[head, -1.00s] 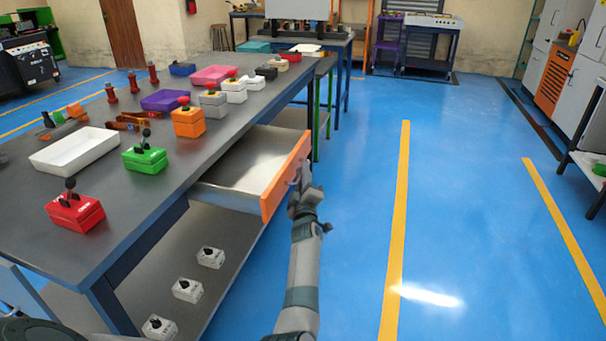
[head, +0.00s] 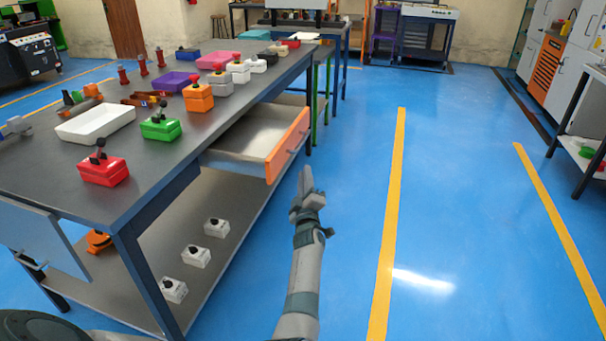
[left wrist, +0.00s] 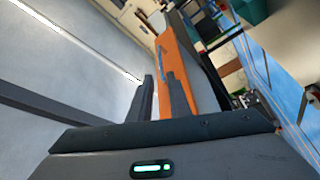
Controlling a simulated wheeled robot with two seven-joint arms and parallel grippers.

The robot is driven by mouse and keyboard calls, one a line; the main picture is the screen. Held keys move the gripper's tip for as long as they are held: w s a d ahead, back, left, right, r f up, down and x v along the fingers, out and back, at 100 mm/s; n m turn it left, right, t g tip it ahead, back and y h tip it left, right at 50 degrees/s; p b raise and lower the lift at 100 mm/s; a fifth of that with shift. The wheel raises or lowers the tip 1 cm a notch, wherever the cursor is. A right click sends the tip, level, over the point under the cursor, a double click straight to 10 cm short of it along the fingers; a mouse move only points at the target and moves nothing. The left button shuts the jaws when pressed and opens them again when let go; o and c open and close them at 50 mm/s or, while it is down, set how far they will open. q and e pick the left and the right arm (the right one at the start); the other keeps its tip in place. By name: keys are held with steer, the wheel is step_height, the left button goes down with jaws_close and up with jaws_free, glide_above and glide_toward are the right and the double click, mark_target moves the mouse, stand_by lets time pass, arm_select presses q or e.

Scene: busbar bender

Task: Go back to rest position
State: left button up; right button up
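My left gripper (head: 305,182) is in front of the orange drawer front (head: 288,146), over the blue floor. It is apart from the drawer and holds nothing. In the left wrist view its two dark fingers (left wrist: 161,95) stand a little apart, with the orange drawer front (left wrist: 180,60) behind them. The drawer (head: 245,150) is pulled out from the grey workbench (head: 150,185), and the part of its inside that shows looks empty. My right gripper is not in view.
Red (head: 103,170), green (head: 160,128) and orange (head: 198,97) control boxes and a white tray (head: 95,123) stand on the bench. Several white switch boxes (head: 196,256) sit on its lower shelf. The blue floor (head: 350,230) to the right is clear.

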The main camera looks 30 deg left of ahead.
arm_select(q)
steer(key=shift+s+d+f, duration=0.2)
steer(key=shift+s+d, duration=0.1)
steer(key=shift+s, duration=0.1)
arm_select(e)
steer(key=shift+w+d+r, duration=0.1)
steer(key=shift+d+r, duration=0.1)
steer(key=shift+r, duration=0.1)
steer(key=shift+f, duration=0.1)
